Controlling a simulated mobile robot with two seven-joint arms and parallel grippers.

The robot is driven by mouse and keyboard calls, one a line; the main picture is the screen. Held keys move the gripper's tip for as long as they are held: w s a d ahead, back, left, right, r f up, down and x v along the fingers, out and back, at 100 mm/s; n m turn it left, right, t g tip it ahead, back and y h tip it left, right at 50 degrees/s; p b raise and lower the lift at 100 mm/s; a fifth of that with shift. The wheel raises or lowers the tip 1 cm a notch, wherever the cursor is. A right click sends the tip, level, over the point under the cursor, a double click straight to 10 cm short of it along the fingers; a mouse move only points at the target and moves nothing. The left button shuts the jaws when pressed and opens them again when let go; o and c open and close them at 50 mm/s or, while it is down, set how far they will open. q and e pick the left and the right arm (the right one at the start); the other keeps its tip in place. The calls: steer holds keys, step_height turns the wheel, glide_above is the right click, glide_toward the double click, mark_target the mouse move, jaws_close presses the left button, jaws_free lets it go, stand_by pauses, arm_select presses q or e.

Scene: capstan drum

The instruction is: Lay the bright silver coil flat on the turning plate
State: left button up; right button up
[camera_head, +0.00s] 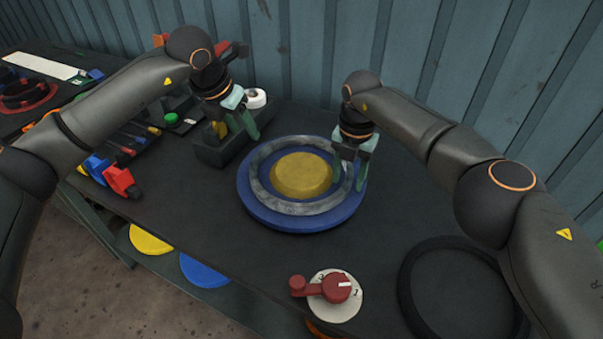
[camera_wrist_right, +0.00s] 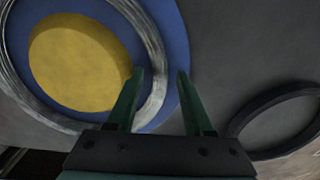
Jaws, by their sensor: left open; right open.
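The bright silver coil (camera_head: 300,208) is a ring around the yellow hub (camera_head: 301,175), over the blue turning plate (camera_head: 300,226). It looks about level, but I cannot tell whether it touches the plate all round. My right gripper (camera_head: 349,184) is open at the coil's right side. In the right wrist view the coil (camera_wrist_right: 158,60) passes between the fingers of the right gripper (camera_wrist_right: 160,76), apart from or only just beside them. My left gripper (camera_head: 244,132) is open and empty, up and to the left of the plate, clear of the coil.
A red-handled dial (camera_head: 336,287) sits in front of the plate. A black ring (camera_head: 405,280) lies at the front right. A dark tray (camera_head: 225,152), a white roll (camera_head: 256,97) and red and blue tools (camera_head: 120,180) are on the left. A corrugated wall (camera_head: 330,50) stands behind.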

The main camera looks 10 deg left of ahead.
step_height(320, 180, up, 12)
stand_by(0.6)
stand_by(0.4)
